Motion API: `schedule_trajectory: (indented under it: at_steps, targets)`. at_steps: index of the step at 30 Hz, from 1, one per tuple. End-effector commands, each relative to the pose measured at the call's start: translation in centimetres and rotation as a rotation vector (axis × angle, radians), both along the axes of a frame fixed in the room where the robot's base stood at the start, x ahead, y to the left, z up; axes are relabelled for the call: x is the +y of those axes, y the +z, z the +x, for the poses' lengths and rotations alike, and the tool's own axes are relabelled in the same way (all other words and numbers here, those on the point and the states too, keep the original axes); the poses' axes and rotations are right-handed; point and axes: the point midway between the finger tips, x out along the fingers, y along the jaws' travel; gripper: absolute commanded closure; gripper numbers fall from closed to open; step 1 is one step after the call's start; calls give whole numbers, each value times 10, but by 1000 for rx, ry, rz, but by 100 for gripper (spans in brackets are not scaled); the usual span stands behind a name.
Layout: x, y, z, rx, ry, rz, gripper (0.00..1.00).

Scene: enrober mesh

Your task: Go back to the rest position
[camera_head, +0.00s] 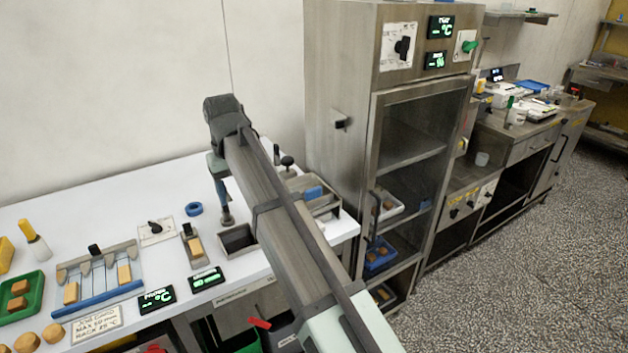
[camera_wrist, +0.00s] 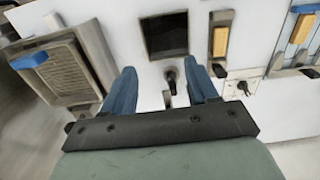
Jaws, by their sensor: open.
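My gripper (camera_head: 226,217) hangs over the white worktop, pointing down, in the head view. In the wrist view its two blue fingers stand well apart (camera_wrist: 162,82), with nothing held between them. Below and between the fingers is a black knob (camera_wrist: 170,76) on the worktop. A dark square recess (camera_wrist: 165,35) lies just past the fingertips. My forearm hides part of the bench in the head view.
A tall steel cabinet (camera_head: 340,90) stands right of my arm. The worktop holds a wire frame with a blue bar (camera_head: 98,298), a green tray (camera_head: 36,309), a blue ring (camera_head: 194,209) and a steel tray unit (camera_head: 322,198). The air above the left worktop is free.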

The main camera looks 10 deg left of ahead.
Motion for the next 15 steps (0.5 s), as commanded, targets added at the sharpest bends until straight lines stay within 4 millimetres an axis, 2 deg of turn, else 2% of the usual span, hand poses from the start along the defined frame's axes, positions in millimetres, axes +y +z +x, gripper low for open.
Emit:
schedule_trajectory:
  at_steps: [2,5,8,12,15]
  targets:
    - [-5,-5,0,-1,-13,-2,42]
    - [-26,-22,-2,-4,-72,-8,42]
    - [-64,-52,-4,-12,-186,-18,42]
    - [-128,-99,-11,-31,-394,-36,42]
    - [-167,-127,-18,-44,-529,-46,42]
